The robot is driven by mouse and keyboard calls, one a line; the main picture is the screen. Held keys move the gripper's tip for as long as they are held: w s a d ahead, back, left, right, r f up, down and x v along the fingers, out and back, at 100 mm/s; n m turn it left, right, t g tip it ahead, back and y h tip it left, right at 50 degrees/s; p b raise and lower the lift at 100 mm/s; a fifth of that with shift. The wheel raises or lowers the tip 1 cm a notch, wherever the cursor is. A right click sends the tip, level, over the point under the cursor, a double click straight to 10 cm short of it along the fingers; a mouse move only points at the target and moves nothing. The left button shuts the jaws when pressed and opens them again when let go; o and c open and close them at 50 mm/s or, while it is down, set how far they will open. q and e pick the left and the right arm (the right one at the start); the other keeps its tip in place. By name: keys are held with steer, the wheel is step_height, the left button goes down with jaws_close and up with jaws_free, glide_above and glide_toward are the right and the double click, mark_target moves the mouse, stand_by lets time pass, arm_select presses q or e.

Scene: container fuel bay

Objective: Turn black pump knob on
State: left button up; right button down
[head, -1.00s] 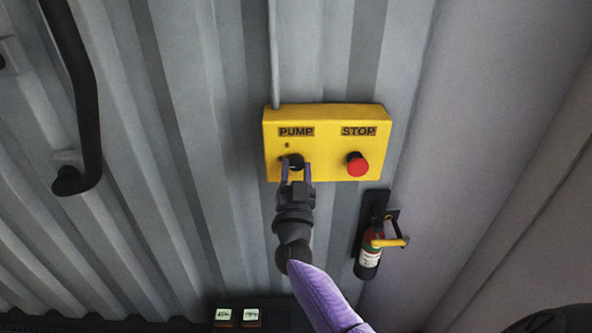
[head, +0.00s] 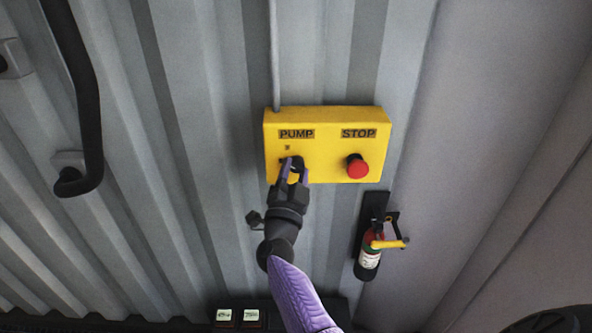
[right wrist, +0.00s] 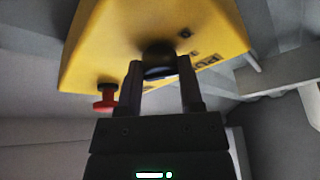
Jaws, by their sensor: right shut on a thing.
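The black pump knob (head: 298,161) is on the front of the yellow control box (head: 328,168), under the PUMP label (head: 296,134). My right gripper (head: 293,171) reaches up from below, with its two fingers on either side of the knob, and is shut on it. The right wrist view shows the round black knob (right wrist: 158,55) at the tips of the gripper (right wrist: 161,75), partly hidden between them. A small dark mark (head: 287,148) sits between label and knob. My left gripper is not in view.
A red stop button (head: 357,167) is right of the knob under the STOP label (head: 359,133). A fire extinguisher (head: 369,250) hangs on the wall below right. A black hose (head: 82,95) is at the left. The corrugated wall (head: 205,170) beside the box is clear.

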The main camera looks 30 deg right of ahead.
steer(key=m+g, duration=0.1)
steer(key=m, duration=0.1)
steer(key=m+g, duration=0.1)
steer(key=m, duration=0.1)
steer(key=shift+w+a+r+h+p, duration=0.1)
steer(key=shift+a+r+h+p, duration=0.1)
steer(key=shift+h+p, duration=0.15)
steer(key=shift+m+g+p, duration=0.4)
steer(key=shift+m+g, duration=0.3)
steer(key=shift+m, duration=1.2)
steer(key=shift+r, duration=0.1)
steer(key=shift+c, duration=1.2)
jaws_free()
